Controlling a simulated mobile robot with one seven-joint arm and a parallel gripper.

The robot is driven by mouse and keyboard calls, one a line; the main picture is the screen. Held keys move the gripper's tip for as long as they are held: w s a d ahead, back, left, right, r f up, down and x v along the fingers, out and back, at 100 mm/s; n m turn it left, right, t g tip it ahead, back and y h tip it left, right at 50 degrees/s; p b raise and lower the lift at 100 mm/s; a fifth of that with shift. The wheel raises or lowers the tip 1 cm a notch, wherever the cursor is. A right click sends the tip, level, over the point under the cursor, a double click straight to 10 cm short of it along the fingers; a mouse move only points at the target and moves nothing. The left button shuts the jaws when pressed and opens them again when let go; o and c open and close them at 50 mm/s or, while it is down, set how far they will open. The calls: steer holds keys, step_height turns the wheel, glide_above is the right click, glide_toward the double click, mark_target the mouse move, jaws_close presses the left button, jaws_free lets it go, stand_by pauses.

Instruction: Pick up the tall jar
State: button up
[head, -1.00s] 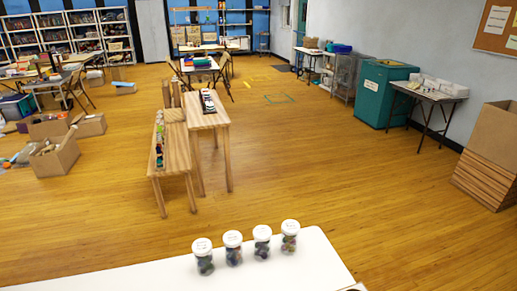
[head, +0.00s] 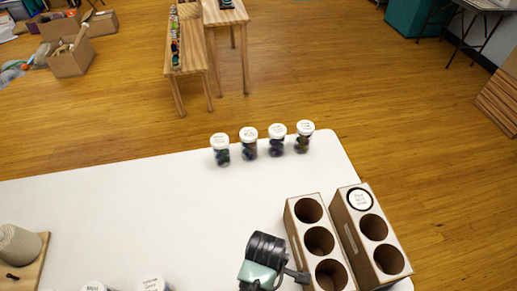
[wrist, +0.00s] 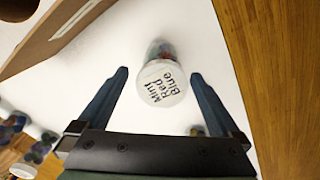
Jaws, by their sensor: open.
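Several clear jars with white lids and dark coloured contents stand in a row near the far table edge; the rightmost is a jar (head: 304,138). Lids of two more jars (head: 152,284) show at the bottom edge. I cannot tell which jar is the tall one. In the wrist view, a jar (wrist: 161,83) with a lid reading "Mint Red Blue" appears between the fingertips of my gripper (wrist: 160,76). The fingers are apart, and I cannot tell how far below them the jar is. In the head view my wrist is left of the boxes; the fingertips are hidden.
Two cardboard boxes with round holes, a left box (head: 295,222) and a right box (head: 345,215), stand at the table's right; a white lid fills one hole. A spool (head: 18,244) sits on a board at left. The white table (head: 130,215) is clear in the middle.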

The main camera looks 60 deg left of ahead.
steer(key=f, duration=0.5)
steer(key=shift+s+a, duration=0.25)
steer(key=shift+s, duration=0.1)
steer(key=c, duration=1.3)
